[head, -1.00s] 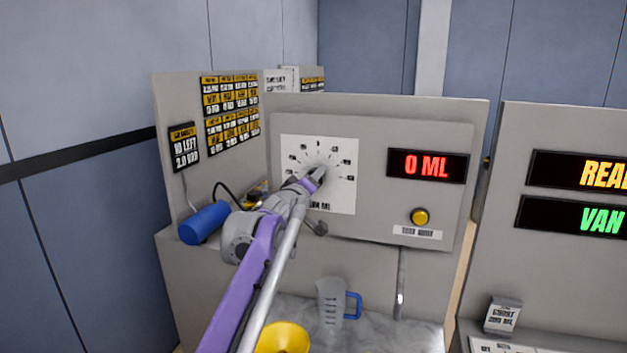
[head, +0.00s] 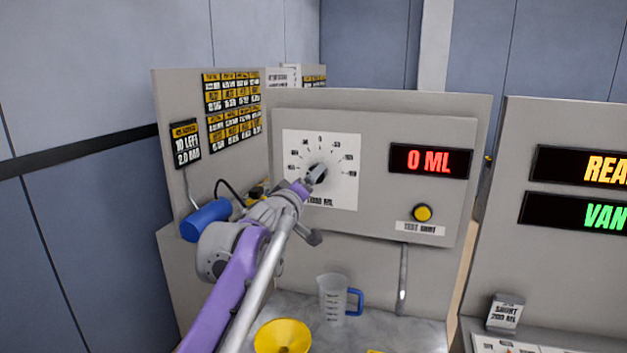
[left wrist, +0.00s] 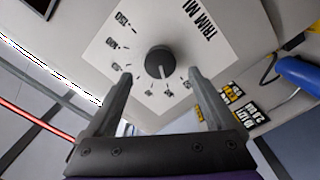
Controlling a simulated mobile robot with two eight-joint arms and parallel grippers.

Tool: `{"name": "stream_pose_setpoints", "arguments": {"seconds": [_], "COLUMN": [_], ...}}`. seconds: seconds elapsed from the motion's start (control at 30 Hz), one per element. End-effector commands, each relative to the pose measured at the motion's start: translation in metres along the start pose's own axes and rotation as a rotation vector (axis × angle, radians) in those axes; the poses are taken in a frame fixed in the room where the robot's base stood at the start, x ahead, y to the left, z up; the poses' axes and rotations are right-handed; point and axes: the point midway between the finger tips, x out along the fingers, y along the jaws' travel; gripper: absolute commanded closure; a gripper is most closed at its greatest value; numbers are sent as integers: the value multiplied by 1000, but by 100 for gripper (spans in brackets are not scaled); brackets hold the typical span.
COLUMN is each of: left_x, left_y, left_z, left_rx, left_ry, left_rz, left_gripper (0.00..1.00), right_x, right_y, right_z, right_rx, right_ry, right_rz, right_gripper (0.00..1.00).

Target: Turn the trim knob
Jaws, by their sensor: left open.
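The trim knob is a round black knob (left wrist: 160,62) with a light pointer line, at the middle of a white dial plate (head: 345,193) on the grey panel. In the head view the knob (head: 319,168) is partly hidden by my left gripper (head: 316,176). In the left wrist view the left gripper (left wrist: 160,88) is open, its two fingers apart on either side below the knob, with the knob just beyond the fingertips. I see no contact with the knob. The pointer line runs toward the small marks at the lower side of the dial in that view. My right gripper is not in view.
A red "0 ML" display (head: 430,161) and a yellow button (head: 422,213) are right of the dial. A blue cylinder (head: 206,219) lies at the left. A measuring jug (head: 333,299) and yellow funnel (head: 283,337) stand below on the counter.

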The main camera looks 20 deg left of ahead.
Motion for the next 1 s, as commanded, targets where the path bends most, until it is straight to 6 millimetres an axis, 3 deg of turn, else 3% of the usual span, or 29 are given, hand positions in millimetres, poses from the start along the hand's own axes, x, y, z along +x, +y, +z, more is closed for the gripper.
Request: {"name": "stream_pose_setpoints", "arguments": {"seconds": [0.1,0.3,0.87,1.0], "left_x": [-22,-44,-50,-69], "left_y": [-1,-1,-1,-23], "left_z": [0,0,0,10], "left_rx": [0,0,3,71], "left_ry": [1,1,1,-4], "left_rz": [0,0,-4,-92], "left_gripper": [11,11,11,11], "right_x": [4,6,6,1], "right_y": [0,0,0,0], "right_z": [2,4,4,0], "right_rx": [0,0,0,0], "right_ry": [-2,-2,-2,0], "right_rz": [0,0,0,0], "right_gripper": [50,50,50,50]}}
